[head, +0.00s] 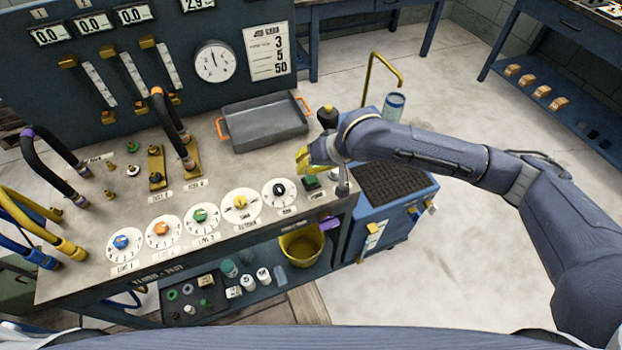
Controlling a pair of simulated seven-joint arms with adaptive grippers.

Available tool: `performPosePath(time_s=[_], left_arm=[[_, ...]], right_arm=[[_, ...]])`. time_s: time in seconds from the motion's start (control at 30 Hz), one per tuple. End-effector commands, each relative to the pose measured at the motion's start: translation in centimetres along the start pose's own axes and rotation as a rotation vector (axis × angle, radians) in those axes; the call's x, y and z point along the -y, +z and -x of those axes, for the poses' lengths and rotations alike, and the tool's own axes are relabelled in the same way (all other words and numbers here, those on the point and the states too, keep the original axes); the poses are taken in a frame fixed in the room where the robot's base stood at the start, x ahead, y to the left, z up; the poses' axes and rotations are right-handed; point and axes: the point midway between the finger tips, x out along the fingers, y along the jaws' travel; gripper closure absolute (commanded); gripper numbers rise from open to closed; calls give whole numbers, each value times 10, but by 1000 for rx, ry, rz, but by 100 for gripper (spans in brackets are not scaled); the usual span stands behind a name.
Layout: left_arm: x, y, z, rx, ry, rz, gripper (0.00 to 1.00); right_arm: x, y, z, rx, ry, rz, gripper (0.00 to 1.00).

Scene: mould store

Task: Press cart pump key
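A small dark green key (311,183) with a label below it sits near the right end of the bench top. The label is too small to read surely. A blue cart (388,236) with a black ribbed top stands against the bench's right end. My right arm reaches in from the right over the cart. Its gripper (303,160), with yellow finger parts, is just above and behind the green key, apart from it as far as I can tell. Whether its fingers are open or shut is unclear. My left gripper is out of view.
A row of dials (201,219) runs left of the key. A grey tray (264,122) lies behind the gripper. A grey lever (342,187) stands right of the key. Hoses (47,160) rise at the left. A yellow bucket (301,245) sits below. Floor right of the cart is clear.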

Motion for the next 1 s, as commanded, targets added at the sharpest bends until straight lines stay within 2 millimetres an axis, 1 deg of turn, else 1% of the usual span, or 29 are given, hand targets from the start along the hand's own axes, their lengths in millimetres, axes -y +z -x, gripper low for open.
performPosePath(time_s=[0.6,0.8,1.0], left_arm=[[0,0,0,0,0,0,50],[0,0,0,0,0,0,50],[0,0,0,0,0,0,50]], right_arm=[[21,-22,40,-2,0,2,100],[25,-25,46,0,-1,0,100],[25,-25,47,0,-1,0,100]])
